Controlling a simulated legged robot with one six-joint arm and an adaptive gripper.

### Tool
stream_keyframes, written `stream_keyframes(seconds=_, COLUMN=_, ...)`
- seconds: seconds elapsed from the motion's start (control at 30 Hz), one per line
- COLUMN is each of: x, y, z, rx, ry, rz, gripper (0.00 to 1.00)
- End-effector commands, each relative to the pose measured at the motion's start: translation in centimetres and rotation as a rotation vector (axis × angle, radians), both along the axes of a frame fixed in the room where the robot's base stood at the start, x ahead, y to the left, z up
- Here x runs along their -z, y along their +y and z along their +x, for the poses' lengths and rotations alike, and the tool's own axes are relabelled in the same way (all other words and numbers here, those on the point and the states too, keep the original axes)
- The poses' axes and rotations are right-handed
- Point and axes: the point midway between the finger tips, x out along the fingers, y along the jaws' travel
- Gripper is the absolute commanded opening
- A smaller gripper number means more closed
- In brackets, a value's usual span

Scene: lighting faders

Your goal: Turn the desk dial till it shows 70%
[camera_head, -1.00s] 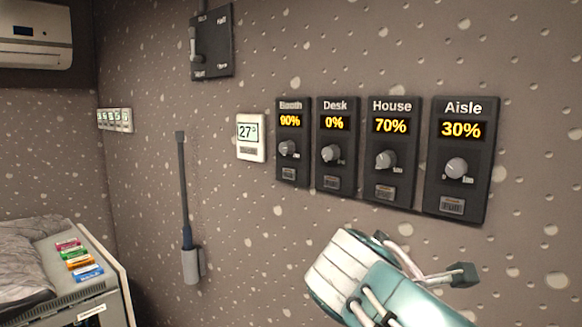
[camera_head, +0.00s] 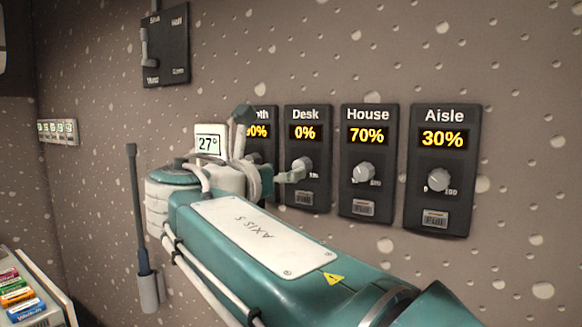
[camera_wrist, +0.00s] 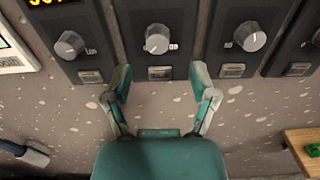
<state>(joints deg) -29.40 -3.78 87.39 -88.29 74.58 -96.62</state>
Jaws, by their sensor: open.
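The Desk panel (camera_head: 305,132) is black on the wall and its display reads 0%. Its grey dial (camera_head: 303,164) is partly covered by my gripper (camera_head: 287,176). In the wrist view the Desk dial (camera_wrist: 157,39) lies ahead of my gripper (camera_wrist: 161,78), in line with the gap between the two fingers. The fingers are spread, with nothing between them. Their tips reach about the lower edge of the Desk panel in that view; whether they touch it I cannot tell.
The Booth panel (camera_head: 262,117) is partly hidden by my arm. The House panel (camera_head: 368,142) reads 70% and the Aisle panel (camera_head: 442,160) reads 30%. A lever switch (camera_head: 165,48) is higher up. Buttons sit under the dials.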

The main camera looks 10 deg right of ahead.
Motion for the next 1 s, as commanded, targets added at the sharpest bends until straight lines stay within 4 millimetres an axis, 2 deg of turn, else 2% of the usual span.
stream_keyframes(seconds=0.1, x=0.1, y=-1.5, z=1.7, rx=0.004, ry=0.001, rz=-0.001, gripper=0.74)
stream_keyframes(seconds=0.3, x=0.1, y=-3.4, z=3.6, rx=0.001, ry=0.001, rz=0.001, gripper=0.74)
stream_keyframes(seconds=0.7, x=0.1, y=-4.1, z=4.3, rx=-0.002, ry=0.001, rz=0.001, gripper=0.74)
stream_keyframes(seconds=0.87, x=0.1, y=-4.0, z=4.3, rx=-0.002, ry=0.001, rz=0.001, gripper=0.03)
stream_keyframes(seconds=0.9, x=0.1, y=-4.0, z=4.3, rx=-0.002, ry=0.001, rz=0.001, gripper=0.0)
stream_keyframes(seconds=1.0, x=0.1, y=-4.0, z=4.3, rx=-0.002, ry=0.0, rz=0.0, gripper=0.0)
